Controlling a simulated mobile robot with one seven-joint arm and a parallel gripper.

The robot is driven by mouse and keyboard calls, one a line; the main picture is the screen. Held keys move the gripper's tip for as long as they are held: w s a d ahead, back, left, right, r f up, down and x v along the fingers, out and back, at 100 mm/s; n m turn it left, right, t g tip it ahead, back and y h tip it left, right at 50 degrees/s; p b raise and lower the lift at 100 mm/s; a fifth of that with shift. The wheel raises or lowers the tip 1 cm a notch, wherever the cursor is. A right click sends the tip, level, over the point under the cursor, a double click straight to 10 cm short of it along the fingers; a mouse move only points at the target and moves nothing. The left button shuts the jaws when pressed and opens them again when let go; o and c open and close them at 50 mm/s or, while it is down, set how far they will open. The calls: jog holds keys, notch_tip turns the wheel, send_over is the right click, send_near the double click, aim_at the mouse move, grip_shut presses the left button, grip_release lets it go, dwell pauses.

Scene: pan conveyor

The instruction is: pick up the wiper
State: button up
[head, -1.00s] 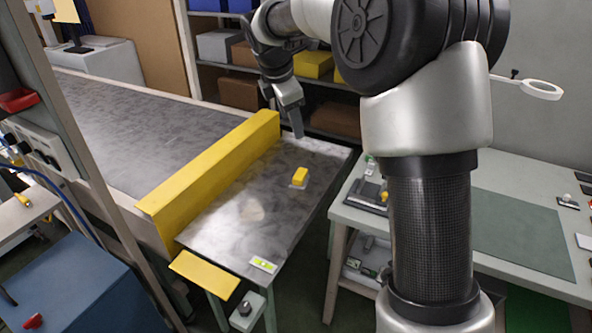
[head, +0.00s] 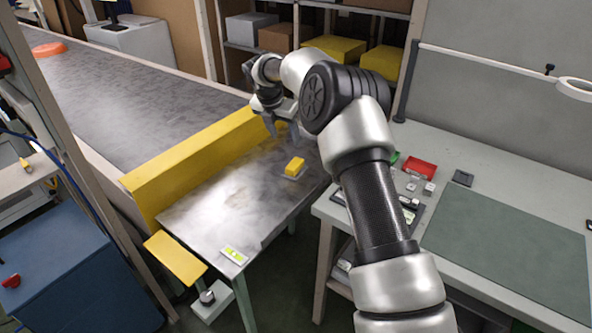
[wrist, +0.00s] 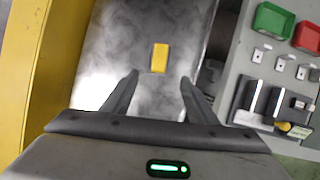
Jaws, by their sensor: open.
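The wiper looks like a yellow block on a thin pale base; it lies on the metal table (head: 225,215) near its right edge. In the head view the wiper (head: 295,166) is just below and right of my gripper (head: 283,132). In the wrist view the wiper (wrist: 160,57) stands ahead of the fingertips, between their lines. My gripper (wrist: 160,80) is open and empty, its two dark fingers apart, above the table and clear of the wiper.
A yellow guard (head: 200,160) runs between the conveyor (head: 130,95) and the metal table. A workbench (head: 340,212) with a green mat (head: 510,245) and small red and green trays stands at the right.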

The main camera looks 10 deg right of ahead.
aim_at(294, 164)
jog(key=b+x, duration=0.2)
jog(key=x, duration=1.4)
jog(key=shift+a+f+b, duration=0.1)
jog(key=shift+f+b, duration=0.2)
jog(key=shift+f, duration=0.15)
jog(key=c, duration=1.2)
notch_tip(294, 164, up, 10)
jog(key=shift+r+p, duration=0.1)
jog(key=shift+p, duration=0.8)
